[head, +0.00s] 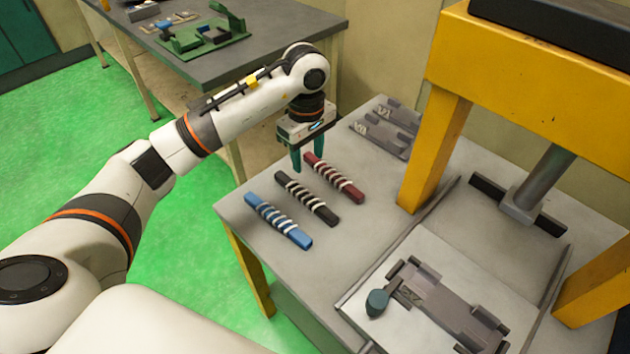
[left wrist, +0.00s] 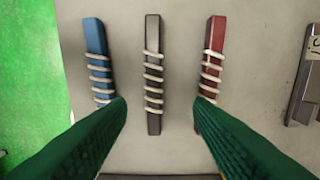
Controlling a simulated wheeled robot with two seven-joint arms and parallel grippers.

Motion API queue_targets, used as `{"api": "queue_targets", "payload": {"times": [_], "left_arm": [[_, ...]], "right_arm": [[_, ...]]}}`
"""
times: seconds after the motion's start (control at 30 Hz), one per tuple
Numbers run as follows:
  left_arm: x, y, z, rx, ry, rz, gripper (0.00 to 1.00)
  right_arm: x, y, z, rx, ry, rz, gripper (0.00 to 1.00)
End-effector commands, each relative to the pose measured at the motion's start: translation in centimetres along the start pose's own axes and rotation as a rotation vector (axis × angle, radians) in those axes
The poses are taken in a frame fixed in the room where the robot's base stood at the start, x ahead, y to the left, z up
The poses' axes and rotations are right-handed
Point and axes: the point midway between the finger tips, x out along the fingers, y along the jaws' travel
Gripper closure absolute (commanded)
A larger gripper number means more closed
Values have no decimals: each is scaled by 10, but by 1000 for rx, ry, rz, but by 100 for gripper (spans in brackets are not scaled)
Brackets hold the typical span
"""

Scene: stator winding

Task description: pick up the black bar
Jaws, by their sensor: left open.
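The black bar (head: 307,199), wound with several white coils, lies flat on the grey table between a blue bar (head: 278,221) and a red bar (head: 333,178). In the left wrist view the black bar (left wrist: 153,75) stands upright in the picture, in the middle between the two green fingers. My left gripper (head: 308,166) is open and empty, pointing down above the table near the far ends of the black and red bars. In the left wrist view its fingers (left wrist: 160,115) partly cover the lower ends of the blue bar (left wrist: 96,50) and red bar (left wrist: 213,60). My right gripper is not in view.
A yellow press frame (head: 435,150) stands on the table to the right. A grey fixture (head: 440,305) with a dark round knob lies on a light plate at the front right. Grey metal parts (head: 385,128) lie behind the bars. Another table (head: 270,40) stands at the back left.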

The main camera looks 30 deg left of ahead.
Motion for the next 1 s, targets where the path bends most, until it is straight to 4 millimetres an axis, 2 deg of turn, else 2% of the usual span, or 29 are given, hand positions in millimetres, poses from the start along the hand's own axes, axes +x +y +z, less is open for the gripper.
{"api": "queue_targets", "payload": {"times": [0.07,0.3,0.37,0.47,0.57,0.7,0.83,1.0], "left_arm": [[11,2,1,0,-4,10,53],[51,2,0,-1,1,7,53],[58,1,0,0,0,6,53],[64,1,0,0,0,5,53],[72,1,2,-1,1,5,53],[93,2,6,-2,2,8,53],[110,1,7,-2,2,5,53],[116,1,7,-1,0,1,53]], "right_arm": [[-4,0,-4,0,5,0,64],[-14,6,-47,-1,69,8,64],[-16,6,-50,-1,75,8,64],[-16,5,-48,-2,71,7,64],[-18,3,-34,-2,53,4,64],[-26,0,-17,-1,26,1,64],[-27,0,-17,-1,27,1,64],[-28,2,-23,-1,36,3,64]]}}
